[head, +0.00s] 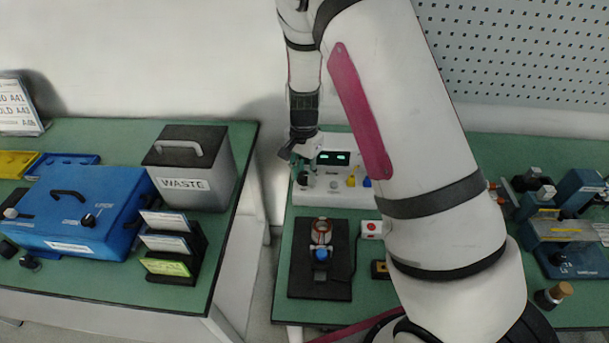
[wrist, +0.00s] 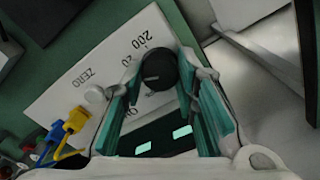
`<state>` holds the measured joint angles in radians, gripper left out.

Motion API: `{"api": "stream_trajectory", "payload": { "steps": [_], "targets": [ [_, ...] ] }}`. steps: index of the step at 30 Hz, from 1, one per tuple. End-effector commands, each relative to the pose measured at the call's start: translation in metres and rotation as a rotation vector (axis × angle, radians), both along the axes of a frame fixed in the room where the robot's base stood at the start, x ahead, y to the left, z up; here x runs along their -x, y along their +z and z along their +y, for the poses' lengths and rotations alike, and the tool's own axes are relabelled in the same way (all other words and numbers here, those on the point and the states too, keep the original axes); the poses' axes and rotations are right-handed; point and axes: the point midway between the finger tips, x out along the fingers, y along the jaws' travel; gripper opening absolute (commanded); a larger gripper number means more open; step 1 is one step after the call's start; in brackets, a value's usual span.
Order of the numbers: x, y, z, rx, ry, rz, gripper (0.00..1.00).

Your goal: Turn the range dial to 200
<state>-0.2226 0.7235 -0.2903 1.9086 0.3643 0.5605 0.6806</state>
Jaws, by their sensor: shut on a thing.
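The range dial (wrist: 158,66) is a round black knob on the white front panel of the tester (wrist: 75,75). In the wrist view the printed marks 200 and 20 lie beside it, above and to its left, and ZERO lies further left by a pale round button (wrist: 95,94). My gripper (wrist: 158,78) has its green-lined fingers on either side of the dial and is shut on it. I cannot make out where the dial points. In the head view the tester (head: 345,197) stands at the back of the bench, with my gripper (head: 300,166) at its left end, largely hiding the dial.
Yellow and blue plugs (wrist: 68,128) sit in the tester's panel near ZERO. A stator (head: 321,234) stands on a black plate (head: 299,280) in front of the tester. A waste bin (head: 190,170) and blue case (head: 80,215) stand on the left bench, across a gap.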

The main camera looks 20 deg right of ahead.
Motion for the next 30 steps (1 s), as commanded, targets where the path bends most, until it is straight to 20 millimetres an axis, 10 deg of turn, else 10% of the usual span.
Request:
{"api": "stream_trajectory", "payload": {
  "steps": [4,14,30],
  "targets": [
    [0.0,0.0,0.0,-0.001,0.002,0.001,0.45],
    [0.0,0.002,0.0,-0.001,0.004,-0.001,0.45],
    [0.001,0.06,0.0,0.0,0.005,0.0,0.45]
  ]
}}
